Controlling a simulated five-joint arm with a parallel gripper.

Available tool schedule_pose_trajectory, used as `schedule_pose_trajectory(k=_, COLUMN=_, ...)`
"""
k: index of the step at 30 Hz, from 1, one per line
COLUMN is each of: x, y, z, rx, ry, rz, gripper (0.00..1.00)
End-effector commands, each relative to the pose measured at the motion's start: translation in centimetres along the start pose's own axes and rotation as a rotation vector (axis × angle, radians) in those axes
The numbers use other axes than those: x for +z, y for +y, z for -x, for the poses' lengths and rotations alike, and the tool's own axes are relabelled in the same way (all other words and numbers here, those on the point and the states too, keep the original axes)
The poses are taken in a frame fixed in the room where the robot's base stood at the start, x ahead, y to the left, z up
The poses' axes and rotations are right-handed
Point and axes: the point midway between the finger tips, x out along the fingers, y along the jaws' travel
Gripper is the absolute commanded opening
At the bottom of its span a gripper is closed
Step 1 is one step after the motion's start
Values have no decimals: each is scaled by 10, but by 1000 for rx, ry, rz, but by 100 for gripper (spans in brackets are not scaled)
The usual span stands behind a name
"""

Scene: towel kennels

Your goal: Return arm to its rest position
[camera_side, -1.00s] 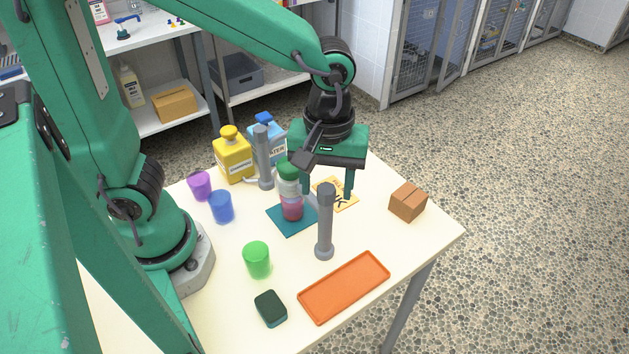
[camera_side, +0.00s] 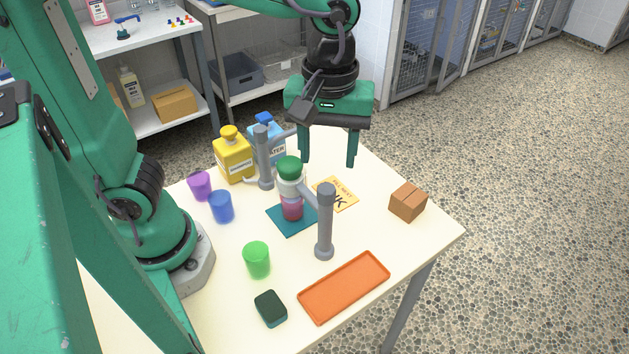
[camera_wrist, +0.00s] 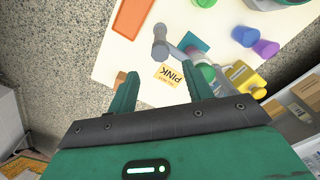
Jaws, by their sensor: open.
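My gripper (camera_side: 329,160) is open and empty. It hangs in the air above the back of the white table (camera_side: 410,245), with its fingers pointing down and apart. In the wrist view my gripper (camera_wrist: 163,88) shows nothing between its fingers. Below it lies a yellow card (camera_side: 340,193) with partly legible writing; in the wrist view the card (camera_wrist: 172,74) reads "PINK". A green-capped bottle with pink contents (camera_side: 291,205) stands upright on a teal mat (camera_side: 287,226), apart from my gripper.
Two grey posts (camera_side: 325,230) (camera_side: 264,165) with side arms rise near the bottle. A yellow jug (camera_side: 233,160) and a blue jug (camera_side: 268,140) stand behind. Purple, blue and green cups (camera_side: 257,260), a dark sponge-like block (camera_side: 271,308), an orange tray (camera_side: 343,288) and a brown box (camera_side: 408,203) are around.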

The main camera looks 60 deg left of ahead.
Motion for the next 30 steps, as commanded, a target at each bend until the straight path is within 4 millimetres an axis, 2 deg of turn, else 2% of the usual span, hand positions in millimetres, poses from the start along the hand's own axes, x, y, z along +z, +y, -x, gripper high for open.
schedule_pose_trajectory(k=5, x=-4, y=-4, z=1, rx=14, ry=4, rz=-21, gripper=51)
schedule_pose_trajectory(k=11, x=-18, y=-20, z=6, rx=70, ry=30, rz=-114, gripper=51)
schedule_pose_trajectory(k=21, x=-50, y=-68, z=13, rx=191, ry=171, rz=-395, gripper=51)
schedule_pose_trajectory(k=30, x=-69, y=-110, z=13, rx=219, ry=356, rz=-646, gripper=51)
